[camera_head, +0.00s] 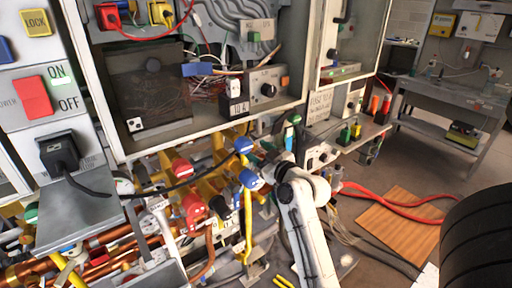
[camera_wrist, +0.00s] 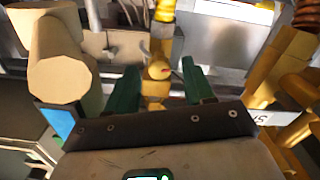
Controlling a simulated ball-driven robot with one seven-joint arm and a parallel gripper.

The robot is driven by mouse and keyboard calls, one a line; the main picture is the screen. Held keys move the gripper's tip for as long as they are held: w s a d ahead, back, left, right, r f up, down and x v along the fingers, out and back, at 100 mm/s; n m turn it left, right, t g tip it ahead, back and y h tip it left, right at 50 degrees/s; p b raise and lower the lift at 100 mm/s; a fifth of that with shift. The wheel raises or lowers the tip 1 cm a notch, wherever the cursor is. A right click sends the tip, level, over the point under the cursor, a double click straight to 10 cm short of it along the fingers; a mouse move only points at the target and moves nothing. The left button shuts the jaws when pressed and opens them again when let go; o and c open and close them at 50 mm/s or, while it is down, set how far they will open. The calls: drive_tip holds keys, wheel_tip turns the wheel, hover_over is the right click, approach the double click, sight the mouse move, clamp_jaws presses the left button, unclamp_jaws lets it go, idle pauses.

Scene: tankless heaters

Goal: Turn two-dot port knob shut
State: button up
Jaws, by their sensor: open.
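In the wrist view my gripper (camera_wrist: 161,84) is open, with its two dark green fingers apart. A yellow pipe fitting (camera_wrist: 158,70) shows between and beyond the fingers; I cannot tell contact. In the head view my white arm reaches up to the yellow pipework, and its fingers are hard to make out there. Beside its end are blue knobs (camera_head: 250,179) and (camera_head: 243,145). Red knobs (camera_head: 193,207) and (camera_head: 181,168) sit further left on the pipes. Dot marks are too small to read, so I cannot tell which is the two-dot port knob.
A large cream cylinder (camera_wrist: 62,78) stands close left of the fingers in the wrist view. Red hoses (camera_head: 400,202) and a wooden board (camera_head: 402,222) lie on the floor at right.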

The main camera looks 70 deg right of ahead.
drive_tip(key=shift+x, duration=0.75)
clamp_jaws()
